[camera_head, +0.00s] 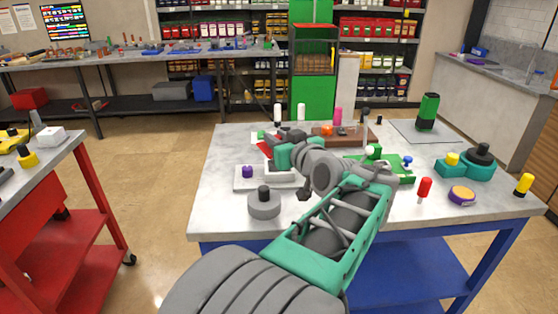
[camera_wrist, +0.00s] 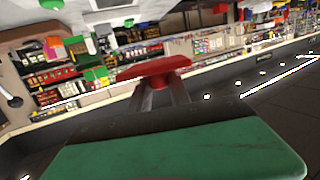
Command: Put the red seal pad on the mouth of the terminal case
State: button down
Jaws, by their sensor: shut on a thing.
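My gripper (camera_wrist: 160,92) is shut on the red seal pad (camera_wrist: 155,68), which sits across the fingertips in the wrist view. In the head view the red pad (camera_head: 265,147) shows beside the gripper, above the left back part of the table. A pale, box-like thing (camera_head: 287,176) stands under and partly behind my arm; it may be the terminal case, but I cannot tell. Its mouth is hidden. I cannot see the pad touching anything besides the gripper.
The table (camera_head: 222,205) holds a pale plate with a purple knob (camera_head: 247,171), a grey round weight (camera_head: 264,204), a green board (camera_head: 401,170), a green cylinder (camera_head: 428,110) and a teal block (camera_head: 468,165). Several upright bottles line the back. The front left corner is clear.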

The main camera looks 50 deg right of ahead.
jog(key=w+d+f, duration=0.1)
jog(key=d+f, duration=0.1)
jog(key=w+d+f, duration=0.2)
jog(key=d+f, duration=0.1)
jog(key=w+d+f, duration=0.2)
jog(key=d+f, duration=0.1)
jog(key=shift+w, duration=0.2)
jog(key=shift+d+f, duration=0.1)
jog(key=shift+f, duration=1.5)
jog(key=shift+f, duration=0.2)
jog(key=c, duration=1.2)
grip_release()
jog(key=shift+r, duration=0.2)
jog(key=b+v, duration=0.1)
jog(key=v, duration=1.1)
